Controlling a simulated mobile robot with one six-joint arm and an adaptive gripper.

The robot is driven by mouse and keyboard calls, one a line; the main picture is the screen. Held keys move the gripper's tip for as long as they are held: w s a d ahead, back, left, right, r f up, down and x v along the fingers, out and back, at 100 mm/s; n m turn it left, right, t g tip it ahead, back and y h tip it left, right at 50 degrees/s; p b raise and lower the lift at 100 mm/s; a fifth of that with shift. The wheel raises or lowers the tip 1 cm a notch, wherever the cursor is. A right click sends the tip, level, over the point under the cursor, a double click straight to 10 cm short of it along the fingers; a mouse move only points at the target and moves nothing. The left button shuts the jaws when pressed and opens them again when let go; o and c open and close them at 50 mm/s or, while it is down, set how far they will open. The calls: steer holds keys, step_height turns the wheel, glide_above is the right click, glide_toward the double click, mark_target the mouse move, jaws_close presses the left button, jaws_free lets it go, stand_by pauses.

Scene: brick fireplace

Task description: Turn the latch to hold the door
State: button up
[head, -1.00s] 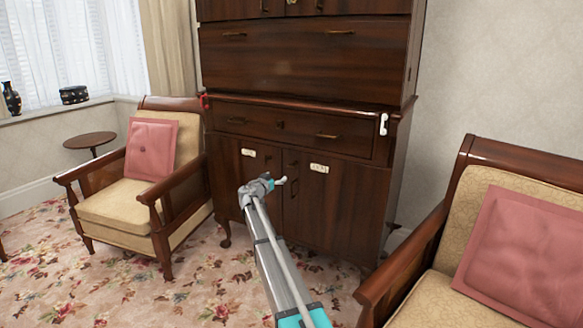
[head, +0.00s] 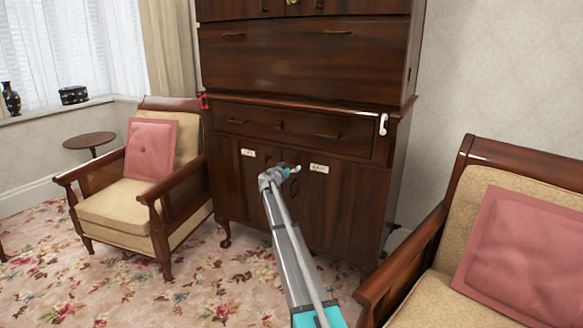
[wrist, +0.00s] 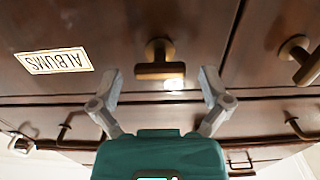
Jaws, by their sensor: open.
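A dark wooden cabinet (head: 335,215) has two lower doors. In the wrist view, which is upside down, a brass T-shaped turn piece (wrist: 160,72) sits on the door beside the "ALBUMS" label (wrist: 54,61). This label also shows in the head view (head: 319,168). My gripper (wrist: 160,80) is open, one finger on each side of the brass piece, with gaps visible; contact cannot be seen. In the head view my gripper (head: 289,171) is at the upper part of the lower doors and hides this piece. A second brass piece (wrist: 300,60) is on the neighbouring door.
A drawer with brass handles (head: 328,136) lies just above the doors. A red fitting (head: 204,102) and a white fitting (head: 383,124) are at the cabinet's sides. Armchairs with pink cushions stand left (head: 152,150) and right (head: 525,255). Carpet (head: 150,280) is clear between them.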

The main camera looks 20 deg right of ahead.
steer(key=shift+w+d, duration=0.25)
steer(key=shift+d, duration=0.1)
steer(key=c, duration=1.2)
